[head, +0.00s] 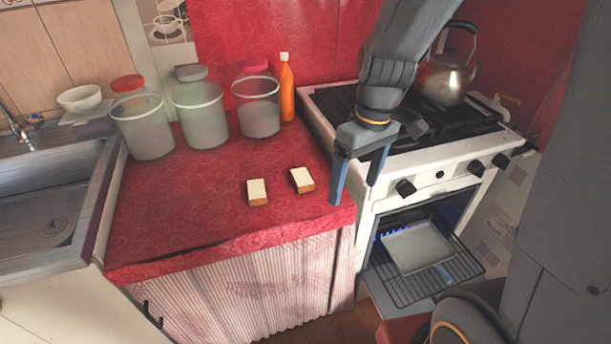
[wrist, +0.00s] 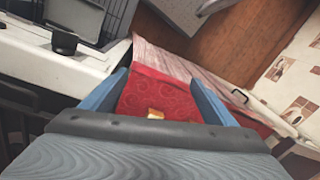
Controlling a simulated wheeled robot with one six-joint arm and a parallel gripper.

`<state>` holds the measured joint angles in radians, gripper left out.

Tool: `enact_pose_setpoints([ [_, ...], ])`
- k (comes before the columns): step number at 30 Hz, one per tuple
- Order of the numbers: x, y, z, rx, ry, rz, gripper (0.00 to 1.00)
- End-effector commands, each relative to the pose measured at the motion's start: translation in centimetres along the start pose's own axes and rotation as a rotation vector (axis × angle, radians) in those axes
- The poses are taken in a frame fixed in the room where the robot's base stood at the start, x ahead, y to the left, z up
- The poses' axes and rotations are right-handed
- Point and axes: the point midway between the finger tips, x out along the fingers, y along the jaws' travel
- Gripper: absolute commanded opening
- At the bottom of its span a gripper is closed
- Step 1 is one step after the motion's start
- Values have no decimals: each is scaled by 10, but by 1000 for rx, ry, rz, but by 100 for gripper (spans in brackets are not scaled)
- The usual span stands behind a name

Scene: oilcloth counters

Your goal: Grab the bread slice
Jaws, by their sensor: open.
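Two small bread slices with white tops and brown crusts lie on the red oilcloth counter (head: 190,215) in the head view. The left bread slice (head: 257,192) and the right bread slice (head: 302,180) lie apart, near the counter's front right part. My gripper (head: 356,192) has its blue fingers apart and empty, pointing down at the counter's right edge beside the stove, to the right of both slices. In the wrist view my gripper (wrist: 158,88) is open over the red cloth, and part of one bread slice (wrist: 156,113) shows between the fingers, mostly hidden by the gripper body.
Three glass jars (head: 201,115) and an orange bottle (head: 287,90) stand at the counter's back. The stove (head: 440,150) is at right with a kettle (head: 446,78); its oven is open with a tray (head: 418,247) on a rack. A sink (head: 50,215) is at left.

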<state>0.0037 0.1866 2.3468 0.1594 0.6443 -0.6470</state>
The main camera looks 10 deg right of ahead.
Motion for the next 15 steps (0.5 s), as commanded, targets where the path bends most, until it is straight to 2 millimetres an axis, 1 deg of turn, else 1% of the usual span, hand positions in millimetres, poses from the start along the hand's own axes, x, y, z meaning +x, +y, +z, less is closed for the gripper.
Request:
enact_pose_setpoints([
  [1, 0, 4, -14, -85, 3, -20, 80],
  [8, 3, 15, -73, -517, 55, -106, 80],
  [12, 8, 20, -111, -800, 117, -149, 80],
  [15, 12, 23, -134, -975, 166, -167, 80],
])
